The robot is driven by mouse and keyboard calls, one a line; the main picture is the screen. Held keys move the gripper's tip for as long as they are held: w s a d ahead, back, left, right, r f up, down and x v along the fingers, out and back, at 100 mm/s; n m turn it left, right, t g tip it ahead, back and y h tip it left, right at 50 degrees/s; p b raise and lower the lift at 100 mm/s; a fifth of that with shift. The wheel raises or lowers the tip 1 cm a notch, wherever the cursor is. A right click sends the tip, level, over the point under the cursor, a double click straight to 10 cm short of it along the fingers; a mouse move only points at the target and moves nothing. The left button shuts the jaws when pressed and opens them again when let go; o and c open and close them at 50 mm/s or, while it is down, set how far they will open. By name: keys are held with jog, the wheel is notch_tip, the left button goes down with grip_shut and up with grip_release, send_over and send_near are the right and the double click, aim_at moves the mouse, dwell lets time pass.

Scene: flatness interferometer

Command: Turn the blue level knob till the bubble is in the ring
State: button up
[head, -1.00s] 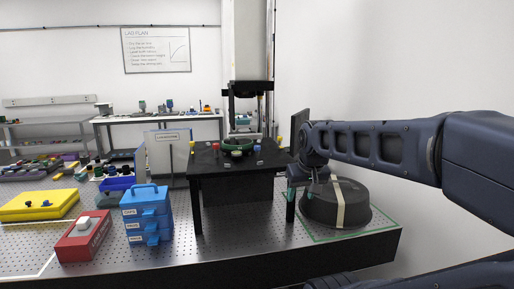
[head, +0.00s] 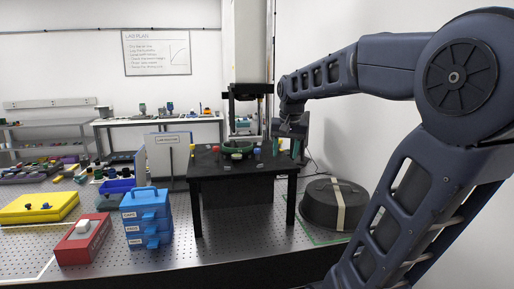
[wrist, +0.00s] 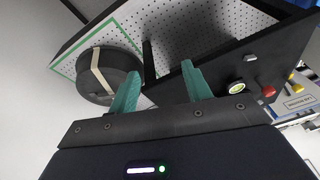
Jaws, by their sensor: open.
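The blue level knob (head: 257,150) stands on the right part of the black table in the head view. I cannot make it out in the wrist view. My gripper (head: 285,149) is to its right, over the table's right end, apart from it. Its teal fingers are spread and empty in the wrist view (wrist: 160,84). A small round dial, seemingly the bubble level (wrist: 237,86), shows on the table in the wrist view; the bubble's place in it is too small to tell.
A red knob (head: 216,149) and a yellow knob (head: 193,149) stand further left on the black table (head: 225,172). A green round part (head: 238,144) sits under the hanging column. A dark round case with a pale strap (head: 340,204) lies to the right. Blue drawers (head: 146,217) stand front left.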

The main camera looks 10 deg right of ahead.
jog(key=w+a+r+m+g, duration=0.1)
jog(key=w+r+m, duration=0.1)
jog(key=w, duration=0.6)
jog(key=w+a+r+m+g, duration=0.1)
jog(key=w+r, duration=0.2)
jog(key=w, duration=0.4)
jog(key=m+g, duration=0.1)
jog(key=m, duration=0.2)
send_over(257, 149)
jog(key=f, duration=0.1)
notch_tip(257, 149, down, 10)
jog(key=shift+w+d+f, duration=0.1)
jog(key=shift+f, duration=0.05)
jog(key=c, duration=1)
